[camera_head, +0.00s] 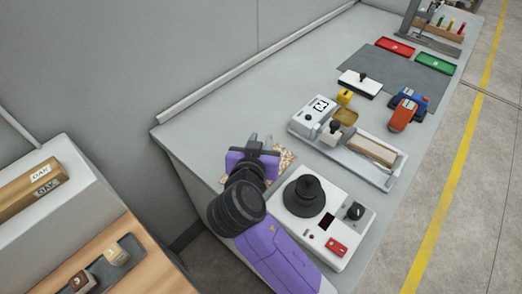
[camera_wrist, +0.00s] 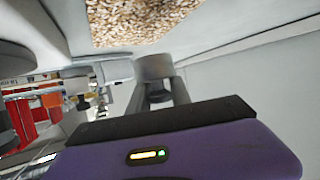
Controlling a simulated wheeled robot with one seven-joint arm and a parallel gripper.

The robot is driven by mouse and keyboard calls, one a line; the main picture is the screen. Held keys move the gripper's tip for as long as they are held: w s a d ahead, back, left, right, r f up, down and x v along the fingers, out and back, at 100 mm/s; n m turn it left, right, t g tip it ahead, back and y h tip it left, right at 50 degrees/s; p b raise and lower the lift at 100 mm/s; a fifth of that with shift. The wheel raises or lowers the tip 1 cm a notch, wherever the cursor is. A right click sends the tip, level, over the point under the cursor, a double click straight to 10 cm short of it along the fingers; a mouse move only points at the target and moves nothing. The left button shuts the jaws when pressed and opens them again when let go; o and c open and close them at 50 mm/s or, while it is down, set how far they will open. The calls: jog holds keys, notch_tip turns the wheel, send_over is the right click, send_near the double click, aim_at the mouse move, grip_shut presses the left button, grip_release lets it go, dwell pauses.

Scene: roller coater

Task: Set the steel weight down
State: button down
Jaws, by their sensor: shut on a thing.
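My gripper (camera_head: 261,142) is at the near left end of the grey bench, beside a speckled tan mat (camera_head: 287,158). In the wrist view, my gripper (camera_wrist: 157,85) is shut on the steel weight (camera_wrist: 153,67), a short grey cylinder between the two fingers. The speckled mat (camera_wrist: 135,20) shows just past the weight in that view. Whether the weight touches any surface cannot be told. In the head view my gripper hides the weight and part of the mat.
A white device with a black round top (camera_head: 304,192) and red button stands close right of my gripper. Beyond it are a grey tray (camera_head: 330,150) with parts, an orange-and-blue tool (camera_head: 404,112) and a dark grey mat (camera_head: 400,68). A wall runs along the left.

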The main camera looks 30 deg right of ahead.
jog(key=shift+f, duration=2.15)
jog(key=shift+f, duration=0.2)
jog(key=c, duration=1.2)
grip_release()
jog(key=shift+r, duration=0.1)
jog(key=shift+r, duration=0.1)
jog(key=b+v, duration=0.1)
jog(key=v, duration=1.1)
jog(key=shift+s, duration=0.1)
